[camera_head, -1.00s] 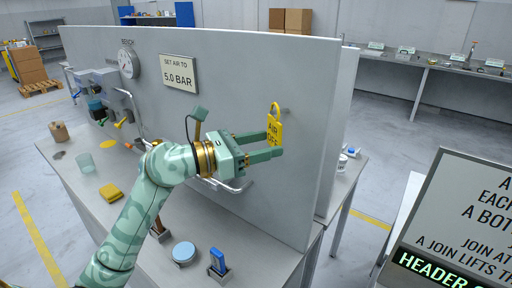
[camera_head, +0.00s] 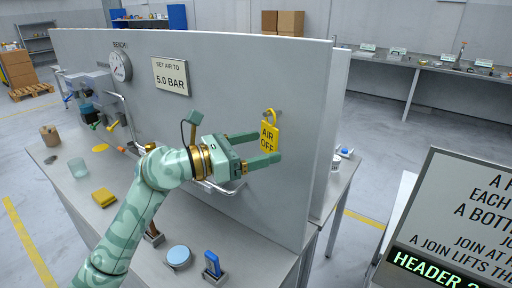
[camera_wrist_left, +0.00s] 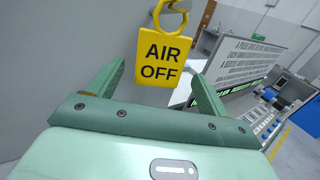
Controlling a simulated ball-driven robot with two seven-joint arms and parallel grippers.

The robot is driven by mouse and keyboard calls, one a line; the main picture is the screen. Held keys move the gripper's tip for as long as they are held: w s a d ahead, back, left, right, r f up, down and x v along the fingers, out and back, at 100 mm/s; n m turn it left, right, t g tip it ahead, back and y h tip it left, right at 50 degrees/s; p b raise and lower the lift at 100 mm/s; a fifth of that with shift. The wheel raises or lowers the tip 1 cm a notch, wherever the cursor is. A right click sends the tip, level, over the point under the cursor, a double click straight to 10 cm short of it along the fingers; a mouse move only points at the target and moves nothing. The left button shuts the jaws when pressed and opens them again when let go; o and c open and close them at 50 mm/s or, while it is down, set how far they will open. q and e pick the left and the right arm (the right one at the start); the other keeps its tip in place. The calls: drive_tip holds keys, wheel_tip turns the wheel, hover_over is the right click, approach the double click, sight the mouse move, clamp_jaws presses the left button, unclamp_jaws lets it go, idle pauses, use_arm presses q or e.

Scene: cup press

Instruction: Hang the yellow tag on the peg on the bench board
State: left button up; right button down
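The yellow tag (camera_head: 269,138), lettered "AIR OFF", hangs upright by its ring at the peg (camera_head: 279,112) on the right part of the grey bench board (camera_head: 225,80). In the left wrist view the tag (camera_wrist_left: 163,58) is seen face on, and its ring (camera_wrist_left: 170,14) is cut by the top edge. My left gripper (camera_head: 268,146) is open, with one finger on each side of the tag and gaps visible in the wrist view. The lower finger hides the tag's bottom edge in the head view. My right gripper is not in view.
A "5.0 BAR" sign (camera_head: 171,76) and a gauge (camera_head: 118,66) are on the board. A rail (camera_head: 222,188) runs below my gripper. A yellow block (camera_head: 104,197), a round blue-topped item (camera_head: 179,256) and a blue item in a holder (camera_head: 213,264) stand on the bench.

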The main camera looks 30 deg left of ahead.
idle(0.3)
use_arm(q)
drive_tip(key=b+v, duration=0.2)
drive_tip(key=v, duration=1.4)
drive_tip(key=shift+a, duration=0.15)
drive_tip(key=shift+s, duration=0.15)
